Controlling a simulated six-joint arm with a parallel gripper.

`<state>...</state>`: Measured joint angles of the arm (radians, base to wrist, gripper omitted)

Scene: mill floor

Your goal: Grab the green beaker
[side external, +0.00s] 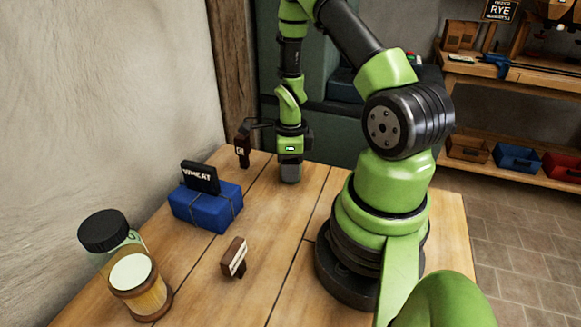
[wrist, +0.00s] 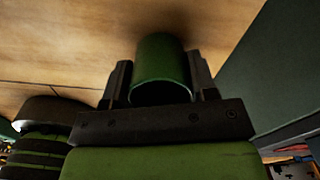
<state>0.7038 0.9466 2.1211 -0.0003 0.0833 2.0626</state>
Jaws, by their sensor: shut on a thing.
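The green beaker (wrist: 160,62) shows in the wrist view between the two dark fingers of my gripper (wrist: 159,78). Its open rim faces the camera, and my gripper is shut on it. Wooden tabletop fills the view behind it. In the side view my gripper (side external: 290,170) points down near the far edge of the wooden table (side external: 262,253).
Left of my gripper are a small dark brown sign (side external: 242,153) and a blue block (side external: 208,210) with a black WHEAT sign (side external: 200,177). Nearer stand a black-lidded jar (side external: 104,230), a cream-lidded jar (side external: 147,302) and a small brown sign (side external: 234,256).

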